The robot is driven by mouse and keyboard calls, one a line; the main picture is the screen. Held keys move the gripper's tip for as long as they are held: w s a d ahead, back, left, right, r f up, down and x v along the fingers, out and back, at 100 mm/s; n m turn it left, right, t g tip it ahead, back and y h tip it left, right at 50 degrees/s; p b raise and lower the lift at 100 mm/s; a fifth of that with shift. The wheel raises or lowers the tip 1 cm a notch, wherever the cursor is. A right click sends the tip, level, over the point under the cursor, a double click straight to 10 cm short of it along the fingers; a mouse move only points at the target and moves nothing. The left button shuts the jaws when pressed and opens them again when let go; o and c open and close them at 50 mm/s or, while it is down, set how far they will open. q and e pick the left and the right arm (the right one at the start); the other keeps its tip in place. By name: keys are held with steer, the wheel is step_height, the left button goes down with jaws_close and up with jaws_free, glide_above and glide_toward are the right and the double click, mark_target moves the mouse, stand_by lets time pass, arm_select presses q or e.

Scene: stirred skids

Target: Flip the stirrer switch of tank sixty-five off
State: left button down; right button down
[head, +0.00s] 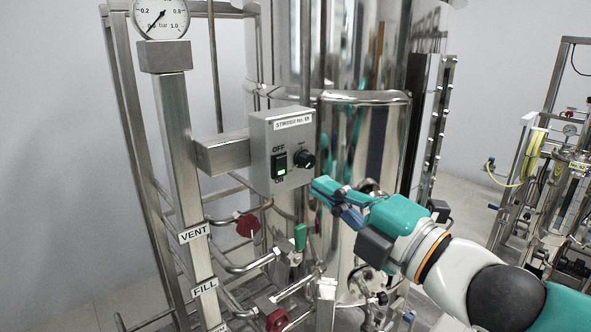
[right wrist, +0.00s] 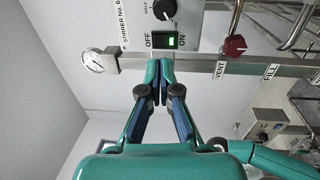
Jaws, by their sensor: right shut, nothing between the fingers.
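The stirrer box (head: 258,140) is a grey panel on a bracket in front of the steel tank (head: 345,150). Its label (head: 292,122) reads STIRRER No. 6-something; the last digit is hard to read. The rocker switch (head: 279,165) sits between OFF above and ON below, with green lit at its ON end. It also shows in the right wrist view (right wrist: 164,40). My right gripper (head: 318,187) is shut and empty, its tips just right of and below the box in the head view. In the right wrist view its fingertips (right wrist: 160,66) point at the switch. My left gripper is out of view.
A black speed knob (head: 304,159) is right of the switch. A pressure gauge (head: 160,15) tops the post at left. Red valve handles (head: 248,225), a green lever (head: 300,237) and pipes lie below the box. Another skid (head: 545,170) stands at far right.

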mark_target(283, 162)
steer(key=p+x, duration=0.1)
steer(key=x, duration=0.6)
